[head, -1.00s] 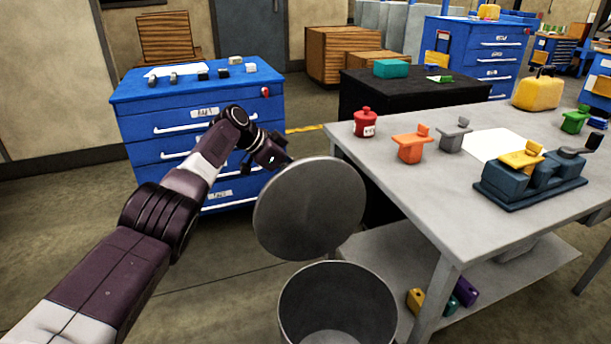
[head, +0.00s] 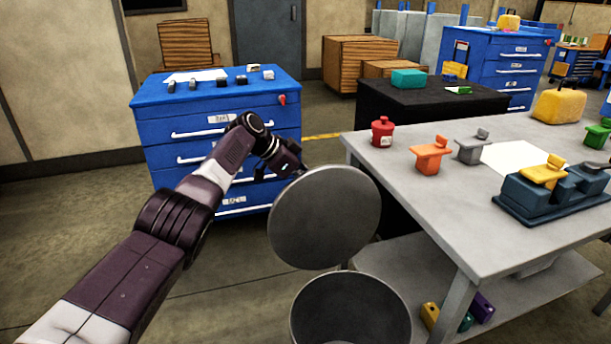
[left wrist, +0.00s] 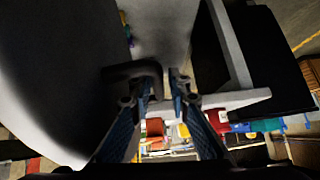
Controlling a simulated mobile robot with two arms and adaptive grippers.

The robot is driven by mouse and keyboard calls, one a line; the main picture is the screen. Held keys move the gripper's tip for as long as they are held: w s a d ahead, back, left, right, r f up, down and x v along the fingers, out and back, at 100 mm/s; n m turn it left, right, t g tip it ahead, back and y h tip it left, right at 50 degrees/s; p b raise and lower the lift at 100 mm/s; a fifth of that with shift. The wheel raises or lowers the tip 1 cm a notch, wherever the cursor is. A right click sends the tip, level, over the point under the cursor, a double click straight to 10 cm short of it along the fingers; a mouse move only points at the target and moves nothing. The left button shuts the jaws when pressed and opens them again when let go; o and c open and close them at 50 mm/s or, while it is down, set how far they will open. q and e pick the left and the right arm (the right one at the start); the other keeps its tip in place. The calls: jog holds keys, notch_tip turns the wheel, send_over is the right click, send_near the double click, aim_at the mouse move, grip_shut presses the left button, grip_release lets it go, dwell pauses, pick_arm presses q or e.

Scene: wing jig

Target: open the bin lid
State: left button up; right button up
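The round grey bin (head: 350,322) stands on the floor at the bottom centre of the head view, its mouth uncovered. Its lid (head: 324,217) is tilted up steeply above the far side of the rim. My left gripper (head: 297,166) is at the lid's upper left edge, partly behind it. In the left wrist view the lid (left wrist: 50,60) fills the left side. A dark bar like a handle (left wrist: 125,72) reaches from it to the fingertips of my left gripper (left wrist: 165,92). The fingertips are close together with a narrow gap; whether they grip the bar is unclear. My right gripper is out of view.
A grey worktable (head: 425,205) with a red canister (head: 382,133), colored parts and a lower shelf stands close on the right. A blue drawer cabinet (head: 220,125) stands behind my left arm. The floor at left is clear.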

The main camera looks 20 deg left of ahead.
pick_arm(q)
jog(key=v, duration=1.2)
jog(key=shift+a+f, duration=0.15)
jog(key=shift+a, duration=0.15)
jog(key=shift+w, duration=0.1)
